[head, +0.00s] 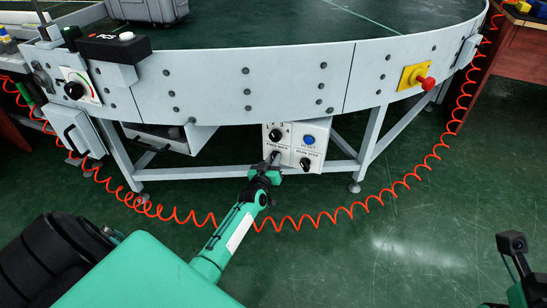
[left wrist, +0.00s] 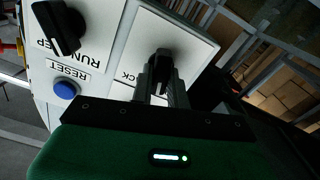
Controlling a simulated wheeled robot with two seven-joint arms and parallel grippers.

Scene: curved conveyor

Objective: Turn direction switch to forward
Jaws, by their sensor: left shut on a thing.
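The direction switch, a black rotary knob (left wrist: 162,62) on a white plate, shows in the left wrist view. Its label is mostly covered; only "CK" can be read beside it. My left gripper (left wrist: 163,88) is shut on this knob, a finger on each side. In the head view my left gripper (head: 274,160) reaches the lower left of the white control box (head: 292,140), below the "FWD BCK" label. It hides most of the knob there, so its setting is unclear. Part of my right arm shows at the lower right, but its jaws do not.
The box also has a blue RESET button (head: 308,141), a RUN/STEP knob (head: 305,163) and an upper left knob (head: 277,134). The curved conveyor (head: 215,85) is above, with a red emergency button (head: 426,83). A coiled orange hose (head: 400,188) hangs around the frame.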

